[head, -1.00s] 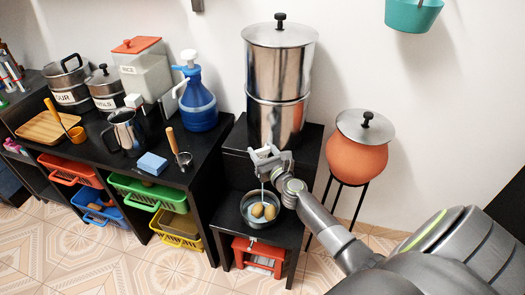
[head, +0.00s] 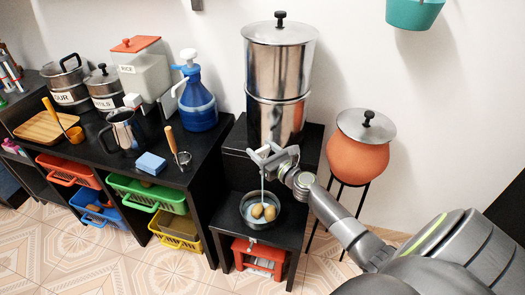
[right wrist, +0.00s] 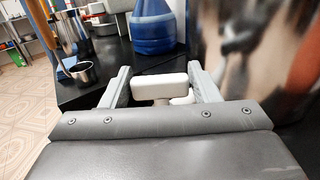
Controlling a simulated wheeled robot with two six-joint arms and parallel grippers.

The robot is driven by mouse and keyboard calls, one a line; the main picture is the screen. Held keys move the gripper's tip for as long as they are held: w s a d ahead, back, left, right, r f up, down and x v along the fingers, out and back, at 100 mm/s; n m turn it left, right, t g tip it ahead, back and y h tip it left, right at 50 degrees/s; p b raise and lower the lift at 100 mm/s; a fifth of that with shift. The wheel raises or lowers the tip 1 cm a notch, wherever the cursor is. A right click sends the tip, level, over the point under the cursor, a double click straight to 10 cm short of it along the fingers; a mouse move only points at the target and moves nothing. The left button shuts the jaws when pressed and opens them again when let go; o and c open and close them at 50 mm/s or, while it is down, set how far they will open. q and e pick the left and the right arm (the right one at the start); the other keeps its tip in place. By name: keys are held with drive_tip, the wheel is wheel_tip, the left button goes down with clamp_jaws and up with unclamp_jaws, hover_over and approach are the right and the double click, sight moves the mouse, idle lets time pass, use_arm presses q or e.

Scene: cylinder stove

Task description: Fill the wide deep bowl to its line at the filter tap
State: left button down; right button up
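The steel cylinder water filter (head: 276,105) stands on the raised part of a black stand. The wide deep bowl (head: 246,218) is dark metal and sits on the lower shelf below the tap, with brown potato-like lumps in pale liquid. A thin pale stream (head: 262,183) runs down into it. I cannot make out its fill line. My right gripper (head: 266,155) is at the tap, in front of the filter. In the right wrist view its fingers (right wrist: 162,84) stand apart on either side of the white tap handle (right wrist: 166,86). My left gripper is not in view.
A black counter on the left holds a blue pump jug (head: 198,105), a steel pitcher (head: 124,132), a blue sponge (head: 151,163) and a strainer (head: 183,158). A clay pot (head: 356,160) stands on a thin stand at right. A red stool-like item (head: 258,252) is under the shelf.

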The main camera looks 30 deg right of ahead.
drive_tip(key=o, duration=0.3)
drive_tip(key=shift+f, duration=0.1)
drive_tip(key=shift+s, duration=0.3)
use_arm(q)
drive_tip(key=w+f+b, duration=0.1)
drive_tip(key=b, duration=0.1)
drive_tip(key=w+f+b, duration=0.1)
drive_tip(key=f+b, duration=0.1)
drive_tip(key=b, duration=0.1)
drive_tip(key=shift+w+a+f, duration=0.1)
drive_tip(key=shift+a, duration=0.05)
use_arm(e)
drive_tip(key=s+d, duration=0.1)
drive_tip(key=s, duration=1.5)
drive_tip(key=shift+s+d, duration=0.15)
drive_tip(key=shift+s, duration=0.25)
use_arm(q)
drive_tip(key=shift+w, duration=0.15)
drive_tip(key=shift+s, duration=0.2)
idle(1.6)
